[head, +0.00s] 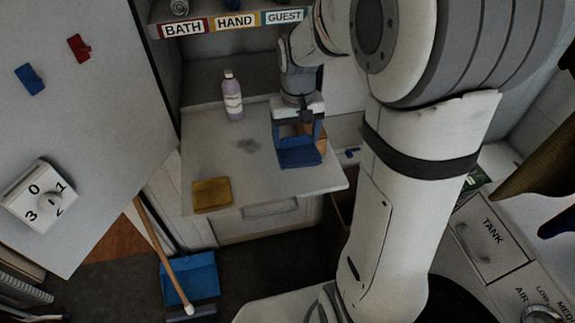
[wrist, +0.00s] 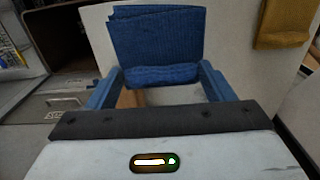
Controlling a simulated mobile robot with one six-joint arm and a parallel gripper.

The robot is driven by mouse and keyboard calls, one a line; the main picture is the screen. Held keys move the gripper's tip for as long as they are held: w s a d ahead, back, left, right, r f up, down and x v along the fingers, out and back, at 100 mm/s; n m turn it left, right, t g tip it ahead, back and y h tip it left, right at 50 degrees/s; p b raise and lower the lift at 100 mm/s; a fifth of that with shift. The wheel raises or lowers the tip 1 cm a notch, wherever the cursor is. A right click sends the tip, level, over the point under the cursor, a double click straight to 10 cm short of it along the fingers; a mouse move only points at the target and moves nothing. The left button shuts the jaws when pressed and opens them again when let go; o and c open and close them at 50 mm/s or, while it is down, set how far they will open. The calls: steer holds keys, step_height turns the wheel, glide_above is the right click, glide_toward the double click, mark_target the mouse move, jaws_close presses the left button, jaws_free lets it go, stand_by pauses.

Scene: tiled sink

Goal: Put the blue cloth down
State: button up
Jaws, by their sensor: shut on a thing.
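The blue cloth (head: 299,153) is folded and held at the tips of my gripper (head: 299,137), over the right part of the pale counter (head: 240,160). In the wrist view the blue cloth (wrist: 158,38) spreads out beyond the fingertips. Both blue fingers of my gripper (wrist: 160,76) reach its near folded edge, and they are shut on it. I cannot tell whether the underside of the cloth touches the counter.
A mustard-yellow cloth (head: 211,195) lies at the counter's front left. A pale purple bottle (head: 232,95) stands at the back. A shelf labelled BATH, HAND and GUEST (head: 235,22) is above. The counter between the two cloths is clear.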

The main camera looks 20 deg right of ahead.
mark_target(295, 143)
step_height(295, 143, down, 6)
steer(key=shift+w+a+r, duration=0.1)
steer(key=shift+f, duration=1.95)
steer(key=shift+f, duration=0.2)
steer(key=o, duration=1)
steer(key=shift+c, duration=0.2)
steer(key=shift+r, duration=0.15)
